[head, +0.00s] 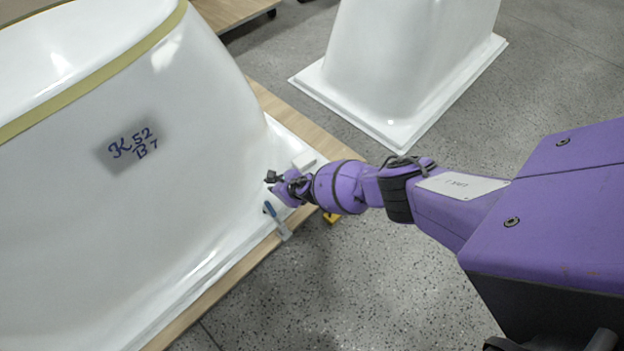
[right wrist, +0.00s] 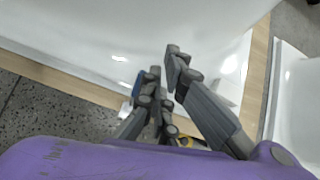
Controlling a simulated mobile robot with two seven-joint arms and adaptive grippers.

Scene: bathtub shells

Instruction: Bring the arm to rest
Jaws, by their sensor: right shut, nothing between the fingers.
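My right arm reaches in from the right in the head view. My right gripper (head: 273,183) is at the lower edge of the near white bathtub shell (head: 70,235), above its flange. In the right wrist view the two fingertips of my right gripper (right wrist: 163,70) are close together, with nothing seen held between them. The shell also shows beyond the fingers in the right wrist view (right wrist: 110,35). My left gripper is not in view.
A small blue-and-grey tool (head: 276,219) is at the flange edge, close to my right gripper. A yellow item (head: 332,217) shows beside the wooden board (head: 235,273). A second white shell (head: 400,60) stands behind. Speckled floor (head: 350,290) is open in front.

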